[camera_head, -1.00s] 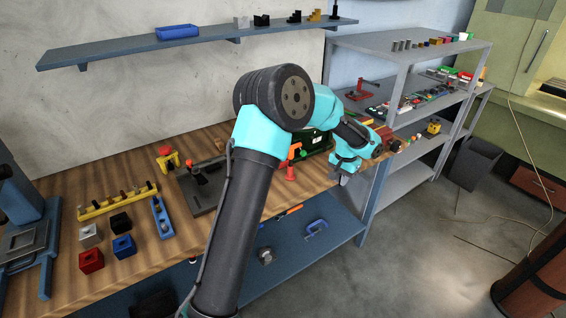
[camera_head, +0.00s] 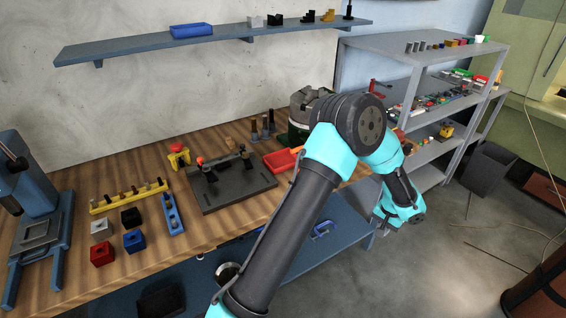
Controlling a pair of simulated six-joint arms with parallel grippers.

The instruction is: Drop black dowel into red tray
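The red tray (camera_head: 279,161) lies on the wooden bench beside a dark grey plate fixture, and my arm partly covers its right side. I cannot single out the black dowel with certainty. Small dark pegs stand in the yellow rack (camera_head: 101,209) and the blue rack (camera_head: 174,221), and a few dark upright pegs (camera_head: 267,126) stand behind the tray. One arm, which I take to be my right, crosses the middle of the view. Its gripper (camera_head: 388,226) hangs past the bench's right end, and its fingers are too small to read. My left gripper is out of view.
A dark plate fixture (camera_head: 237,189) stands left of the tray. Red, blue, black and silver blocks (camera_head: 134,240) lie at the front left, beside a blue press (camera_head: 36,235). Grey shelving (camera_head: 437,56) stands at the right.

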